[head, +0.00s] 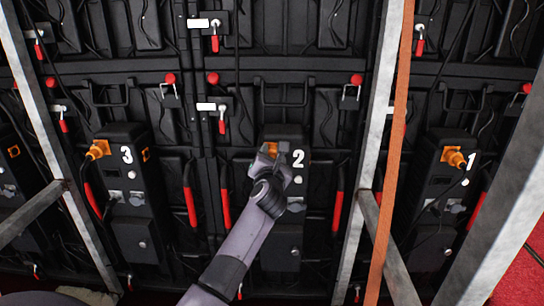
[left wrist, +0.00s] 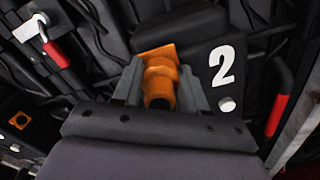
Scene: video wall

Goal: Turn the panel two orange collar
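Panel two is the black box (head: 290,225) marked with a white 2 (head: 298,159) in the middle of the head view. Its orange collar (head: 271,147) shows only as a small bit behind my left gripper (head: 277,157). In the left wrist view the orange collar (left wrist: 159,78) sits between the two grey fingers, left of the white 2 (left wrist: 222,65). The fingers appear to touch it on both sides, so the gripper looks shut on it. The collar's back end is hidden. My right gripper is in neither view.
Panel three (head: 127,190) on the left and panel one (head: 440,190) on the right have orange connectors with cables. Metal posts (head: 372,110) and an orange strap (head: 398,130) stand right of panel two. Red-handled levers (head: 225,208) flank the box.

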